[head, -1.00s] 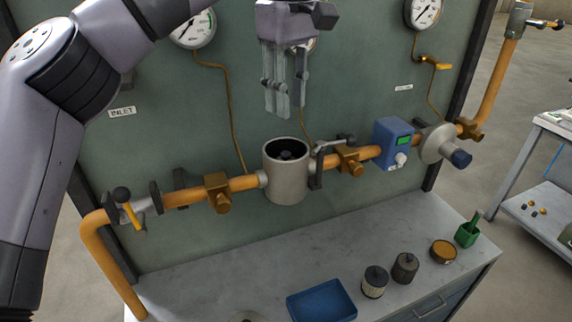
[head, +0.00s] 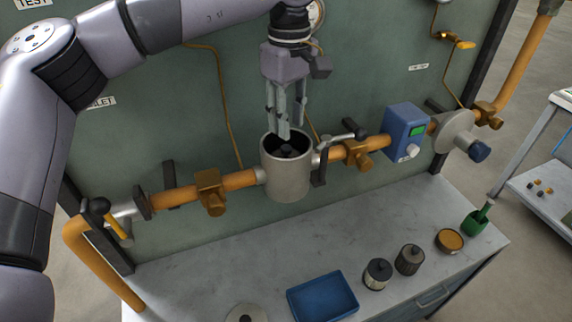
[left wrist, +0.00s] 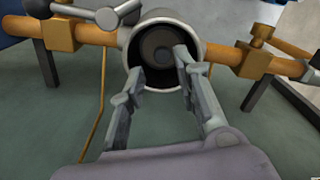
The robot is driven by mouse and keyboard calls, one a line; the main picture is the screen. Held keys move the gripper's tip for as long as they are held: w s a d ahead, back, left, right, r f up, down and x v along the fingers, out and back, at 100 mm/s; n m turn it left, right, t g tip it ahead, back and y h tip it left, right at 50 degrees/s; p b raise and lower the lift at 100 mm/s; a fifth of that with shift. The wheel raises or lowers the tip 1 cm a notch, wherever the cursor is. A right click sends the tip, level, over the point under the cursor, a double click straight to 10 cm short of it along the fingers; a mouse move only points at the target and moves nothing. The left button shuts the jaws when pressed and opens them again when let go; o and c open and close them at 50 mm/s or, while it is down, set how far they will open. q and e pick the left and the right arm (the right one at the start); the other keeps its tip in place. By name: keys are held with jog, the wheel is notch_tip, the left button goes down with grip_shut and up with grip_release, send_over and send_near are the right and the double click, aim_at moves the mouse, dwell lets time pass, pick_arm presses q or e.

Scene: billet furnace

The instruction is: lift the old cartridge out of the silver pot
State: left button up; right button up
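The silver pot (head: 286,180) sits in the orange pipe line in front of the green panel, its top open. The old cartridge (head: 287,151) shows as a dark round top with a knob inside the pot; its lower part is hidden by the pot wall. In the left wrist view the pot (left wrist: 204,50) is straight ahead and the cartridge (left wrist: 162,47) is in its dark mouth. My left gripper (head: 289,133) points down over the pot with its tips at the mouth. Its fingers (left wrist: 160,62) are apart with nothing between them. My right gripper is not in view.
A blue tray (head: 352,307), two other cartridges (head: 377,274) (head: 409,260), an orange-filled tin (head: 449,240) and a green container (head: 474,222) stand on the grey bench. A lever handle (head: 342,138) is close to the pot's right. A blue meter box (head: 405,131) sits further along the pipe.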

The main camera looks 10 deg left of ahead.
aim_at(286, 147)
pick_arm(q)
notch_tip(286, 147, down, 2)
jog(key=shift+f+p, duration=0.1)
jog(key=shift+p, duration=0.2)
jog(key=f+p, duration=0.1)
jog(key=f, duration=0.1)
jog(key=f+p, duration=0.1)
jog(key=f, duration=0.1)
jog(key=shift+a+p, duration=0.25)
jog(key=shift+p, duration=0.1)
jog(key=shift+f, duration=0.5)
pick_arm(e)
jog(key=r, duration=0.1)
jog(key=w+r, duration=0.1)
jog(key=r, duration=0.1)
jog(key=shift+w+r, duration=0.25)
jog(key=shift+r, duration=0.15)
pick_arm(q)
jog(key=shift+d, duration=0.1)
jog(key=shift+c, duration=0.2)
jog(key=shift+c, duration=0.8)
grip_shut()
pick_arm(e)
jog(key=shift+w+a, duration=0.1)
